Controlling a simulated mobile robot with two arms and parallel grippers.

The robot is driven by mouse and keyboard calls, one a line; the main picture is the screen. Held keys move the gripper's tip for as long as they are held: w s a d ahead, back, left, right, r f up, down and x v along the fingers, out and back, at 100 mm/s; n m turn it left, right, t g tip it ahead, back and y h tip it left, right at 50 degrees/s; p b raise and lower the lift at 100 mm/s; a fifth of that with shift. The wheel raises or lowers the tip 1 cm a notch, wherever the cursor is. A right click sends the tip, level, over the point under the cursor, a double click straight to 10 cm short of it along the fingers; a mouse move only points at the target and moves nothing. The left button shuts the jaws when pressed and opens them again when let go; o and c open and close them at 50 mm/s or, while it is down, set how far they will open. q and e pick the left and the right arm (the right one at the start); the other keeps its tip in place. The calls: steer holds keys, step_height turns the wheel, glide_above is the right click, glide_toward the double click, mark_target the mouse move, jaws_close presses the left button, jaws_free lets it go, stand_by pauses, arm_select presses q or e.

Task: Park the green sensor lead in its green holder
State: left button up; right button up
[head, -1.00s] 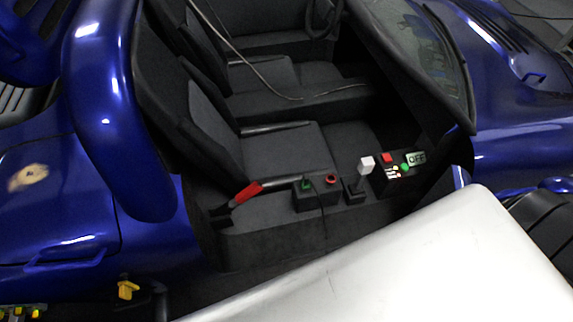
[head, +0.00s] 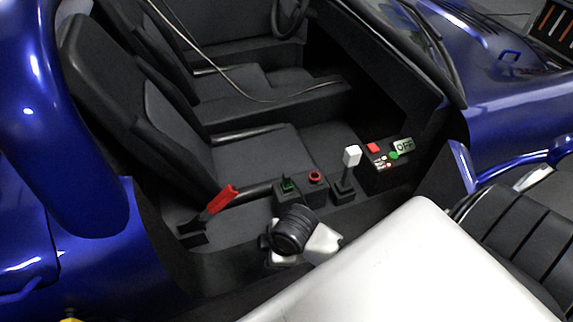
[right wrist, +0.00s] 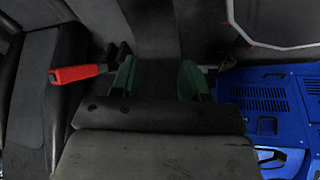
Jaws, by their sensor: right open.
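The green holder (head: 288,187) is a small dark box with a green top on the console beside the near seat, left of a red ring holder (head: 315,177). A small dark piece stands on its green top; I cannot tell if it is the green lead's plug. My right wrist, black and white, is in front of the console just below the holder in the head view and hides part of its front. In the right wrist view my right gripper (right wrist: 156,78) is open, its two greenish fingers apart with nothing visible between them. My left gripper is not in view.
A red-handled lever (head: 222,198) is left of the holder. A white-knobbed shifter (head: 351,157) and a panel (head: 378,172) with red and green buttons and an OFF display are to the right. A thin grey cable (head: 215,75) crosses the far seats.

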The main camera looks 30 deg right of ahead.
steer(key=w+n+g, duration=0.1)
steer(key=w+n, duration=0.5)
steer(key=n, duration=0.3)
arm_select(q)
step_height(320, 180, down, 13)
steer(key=b, duration=0.1)
arm_select(e)
step_height(320, 180, up, 4)
steer(key=n+g+h, duration=0.2)
steer(key=n, duration=1)
glide_above(287, 175)
steer(key=shift+w+d+f, duration=0.1)
steer(key=shift+f, duration=0.1)
steer(key=shift+f+n+b, duration=0.3)
steer(key=shift+f+b, duration=0.95)
steer(key=shift+b, duration=0.1)
step_height(287, 175, down, 3)
steer(key=b, duration=0.3)
steer(key=shift+r, duration=0.15)
steer(key=shift+f, duration=0.35)
steer(key=shift+f+b, duration=0.4)
steer(key=shift+f, duration=0.5)
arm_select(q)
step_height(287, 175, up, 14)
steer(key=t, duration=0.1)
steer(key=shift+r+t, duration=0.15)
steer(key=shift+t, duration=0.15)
arm_select(e)
steer(key=shift+f, duration=0.65)
